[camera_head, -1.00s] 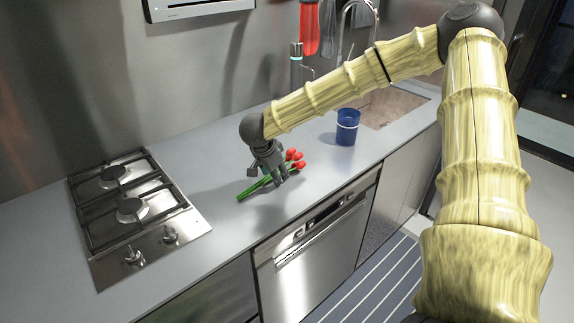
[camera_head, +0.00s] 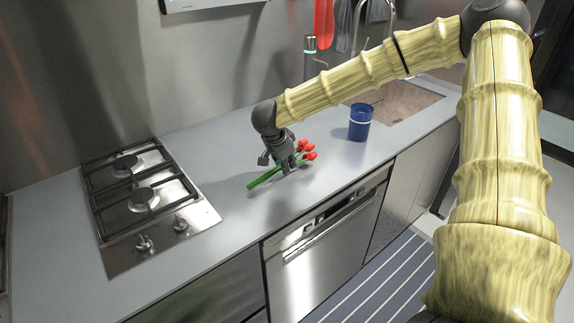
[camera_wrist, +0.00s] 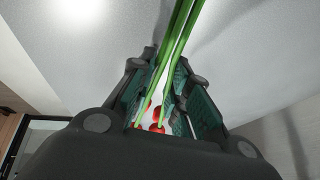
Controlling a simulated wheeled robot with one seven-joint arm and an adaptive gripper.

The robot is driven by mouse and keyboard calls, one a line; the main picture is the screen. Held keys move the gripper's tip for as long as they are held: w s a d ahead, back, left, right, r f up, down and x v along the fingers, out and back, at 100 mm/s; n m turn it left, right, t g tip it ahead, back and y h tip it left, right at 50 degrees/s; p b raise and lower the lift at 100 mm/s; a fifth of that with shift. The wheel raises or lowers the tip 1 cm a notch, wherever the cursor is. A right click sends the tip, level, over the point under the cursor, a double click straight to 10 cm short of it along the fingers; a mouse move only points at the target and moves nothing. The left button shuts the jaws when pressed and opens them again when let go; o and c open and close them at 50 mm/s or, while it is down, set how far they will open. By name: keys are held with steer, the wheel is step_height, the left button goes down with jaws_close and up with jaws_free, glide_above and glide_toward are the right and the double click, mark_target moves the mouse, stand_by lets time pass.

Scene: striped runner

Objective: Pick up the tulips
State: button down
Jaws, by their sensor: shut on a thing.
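The tulips (camera_head: 308,149) have red heads and green stems and are at the grey counter between the stove and the blue cup. My gripper (camera_head: 285,168) is shut on their stems, with the heads to its right and the stem ends to its lower left. In the wrist view the green stems (camera_wrist: 178,40) run between the dark fingers of my gripper (camera_wrist: 165,90), and red heads show deep between them. I cannot tell whether the tulips still touch the counter.
A blue cup (camera_head: 360,122) stands on the counter (camera_head: 225,160) to the right, before the sink (camera_head: 400,100). A gas stove (camera_head: 145,200) is to the left. A dishwasher (camera_head: 325,240) is below the front edge. The counter around the tulips is clear.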

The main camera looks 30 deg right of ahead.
steer(key=shift+r, duration=0.45)
steer(key=shift+s+a+r+b, duration=0.15)
steer(key=shift+s+r+b, duration=0.15)
steer(key=shift+r, duration=0.4)
steer(key=s+a, duration=0.2)
steer(key=s, duration=0.2)
steer(key=s+a+r+b, duration=0.1)
steer(key=s+a, duration=0.1)
steer(key=s, duration=0.2)
steer(key=s+a+b, duration=0.1)
steer(key=s+a, duration=0.1)
steer(key=s, duration=0.2)
steer(key=shift+s+a+r, duration=0.15)
steer(key=shift+s+a, duration=0.05)
steer(key=shift+a, duration=0.15)
steer(key=shift+s+a+r, duration=0.2)
steer(key=shift+s+a, duration=0.05)
steer(key=shift+s, duration=0.2)
step_height(320, 180, up, 12)
steer(key=p, duration=1.5)
steer(key=shift+s, duration=0.15)
steer(key=shift+f, duration=0.15)
